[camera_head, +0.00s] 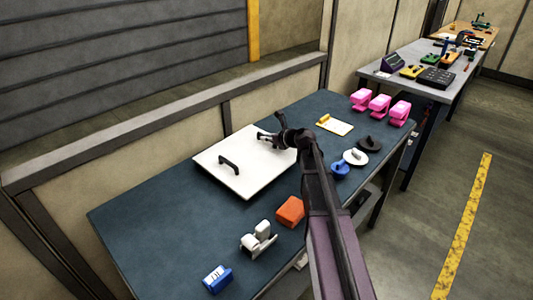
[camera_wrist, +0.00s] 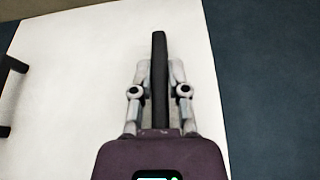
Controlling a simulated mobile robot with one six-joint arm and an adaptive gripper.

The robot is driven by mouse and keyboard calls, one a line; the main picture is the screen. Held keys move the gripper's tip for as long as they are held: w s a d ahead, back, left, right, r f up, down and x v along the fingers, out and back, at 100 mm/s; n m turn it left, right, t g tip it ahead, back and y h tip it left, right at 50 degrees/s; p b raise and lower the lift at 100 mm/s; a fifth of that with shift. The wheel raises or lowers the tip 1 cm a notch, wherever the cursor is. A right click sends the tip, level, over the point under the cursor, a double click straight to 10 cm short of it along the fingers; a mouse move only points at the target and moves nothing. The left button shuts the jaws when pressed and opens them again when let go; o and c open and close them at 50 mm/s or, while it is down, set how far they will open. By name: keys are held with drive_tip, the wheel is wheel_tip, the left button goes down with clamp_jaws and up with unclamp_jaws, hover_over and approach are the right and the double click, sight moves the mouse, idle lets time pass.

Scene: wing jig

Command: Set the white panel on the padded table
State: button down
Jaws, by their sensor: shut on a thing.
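The white panel (camera_head: 240,180) is a flat square sheet with black handles. It lies level on, or very close above, the dark blue-grey padded table (camera_head: 150,220); I cannot tell whether there is a gap. One handle (camera_head: 229,164) is free on its left part, and it also shows at the left edge of the wrist view (camera_wrist: 8,90). My gripper (camera_head: 270,136) is shut on the other handle near the panel's right side. In the wrist view my gripper (camera_wrist: 158,75) has its fingers on both sides of that black handle (camera_wrist: 159,55).
An orange block (camera_head: 290,211), a white dispenser (camera_head: 258,240) and a blue box (camera_head: 217,279) stand along the front edge. The table's left end is clear.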

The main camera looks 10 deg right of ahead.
sight(289, 155)
drive_tip(key=shift+f, duration=0.5)
drive_tip(key=shift+f+b, duration=1.85)
drive_tip(key=shift+b, duration=0.25)
drive_tip(key=c, duration=0.6)
unclamp_jaws()
drive_tip(key=shift+c, duration=0.2)
drive_tip(key=p+v, duration=0.4)
drive_tip(key=v, duration=0.6)
drive_tip(key=shift+s+d+r, duration=0.15)
drive_tip(key=shift+p+v, duration=0.35)
drive_tip(key=shift+v, duration=0.45)
